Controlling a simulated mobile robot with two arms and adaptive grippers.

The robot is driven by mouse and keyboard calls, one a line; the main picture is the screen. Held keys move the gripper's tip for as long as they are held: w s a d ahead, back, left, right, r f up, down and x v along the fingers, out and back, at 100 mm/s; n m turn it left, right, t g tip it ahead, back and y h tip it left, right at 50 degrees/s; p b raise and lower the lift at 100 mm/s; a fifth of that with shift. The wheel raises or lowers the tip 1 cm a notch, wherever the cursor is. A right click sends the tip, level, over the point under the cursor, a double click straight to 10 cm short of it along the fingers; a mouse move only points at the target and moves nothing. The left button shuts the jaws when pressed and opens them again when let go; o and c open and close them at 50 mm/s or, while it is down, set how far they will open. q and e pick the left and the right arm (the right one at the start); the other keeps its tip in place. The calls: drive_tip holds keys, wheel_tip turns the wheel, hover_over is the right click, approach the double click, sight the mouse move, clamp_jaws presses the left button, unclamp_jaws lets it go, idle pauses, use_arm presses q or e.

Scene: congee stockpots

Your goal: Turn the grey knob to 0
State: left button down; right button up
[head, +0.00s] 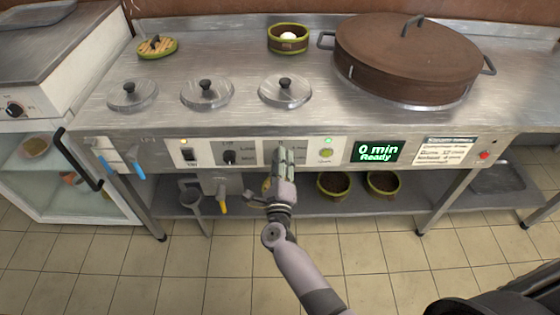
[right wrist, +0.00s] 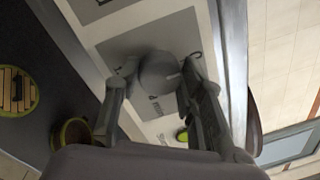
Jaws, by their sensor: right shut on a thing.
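The grey knob (right wrist: 158,72) shows in the right wrist view, on a darker grey plate (right wrist: 113,50) with a few marks around it. A thin dark line shows near its right side; I cannot read its setting for sure. My right gripper (right wrist: 156,80) has one finger on each side of the knob and is shut on it. In the head view my right gripper (head: 285,156) reaches the front control panel (head: 345,152) and hides the knob there. My left gripper is not in view.
Lidded pots and a large brown lid (head: 405,60) are on the counter. Bowls (head: 333,185) stand on the shelf below.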

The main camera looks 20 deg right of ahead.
idle(0.3)
drive_tip(key=o, duration=1.1)
drive_tip(key=shift+o, duration=0.2)
drive_tip(key=v, duration=1.2)
drive_tip(key=shift+f, duration=0.1)
